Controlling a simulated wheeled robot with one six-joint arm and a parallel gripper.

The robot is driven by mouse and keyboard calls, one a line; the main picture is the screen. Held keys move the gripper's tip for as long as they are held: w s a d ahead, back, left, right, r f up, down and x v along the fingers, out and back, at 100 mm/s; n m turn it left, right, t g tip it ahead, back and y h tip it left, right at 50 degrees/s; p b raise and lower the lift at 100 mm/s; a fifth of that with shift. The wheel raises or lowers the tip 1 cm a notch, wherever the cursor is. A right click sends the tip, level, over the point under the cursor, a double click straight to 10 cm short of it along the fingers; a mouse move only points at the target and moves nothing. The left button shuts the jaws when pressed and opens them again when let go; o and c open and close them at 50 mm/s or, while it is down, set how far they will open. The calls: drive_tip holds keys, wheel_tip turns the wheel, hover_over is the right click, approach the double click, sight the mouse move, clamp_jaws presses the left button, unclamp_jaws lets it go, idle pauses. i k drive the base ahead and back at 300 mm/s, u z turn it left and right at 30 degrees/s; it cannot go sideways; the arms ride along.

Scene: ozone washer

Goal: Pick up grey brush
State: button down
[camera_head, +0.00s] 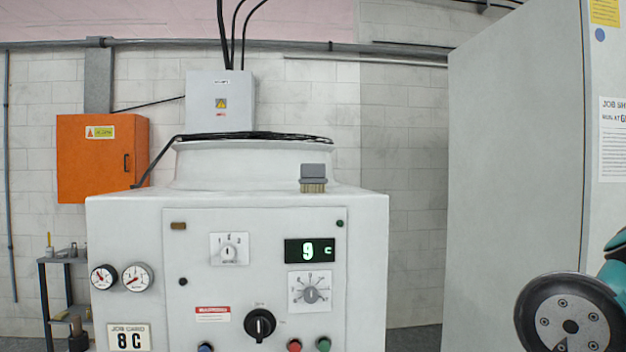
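The grey brush (313,172) stands upright on the front right part of the white machine's top (270,188). Its grey block is uppermost and its tan bristles point down onto the surface. Nothing touches it from the sides and it is fully in view. No fingers of my gripper show in the picture. Part of my arm, a dark round face with teal behind it, is at the lower right, well apart from the brush.
The machine's front has dials, a black knob (260,324) and a green display (310,250). Black cables (255,136) lie on the raised round part behind the brush. A tall grey cabinet (515,170) stands at right. An orange box (100,158) hangs at left.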

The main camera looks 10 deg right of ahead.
sight(312, 180)
drive_tip(key=u, duration=0.6)
drive_tip(key=k, duration=1)
drive_tip(key=z, duration=0.55)
drive_tip(key=i, duration=1.7)
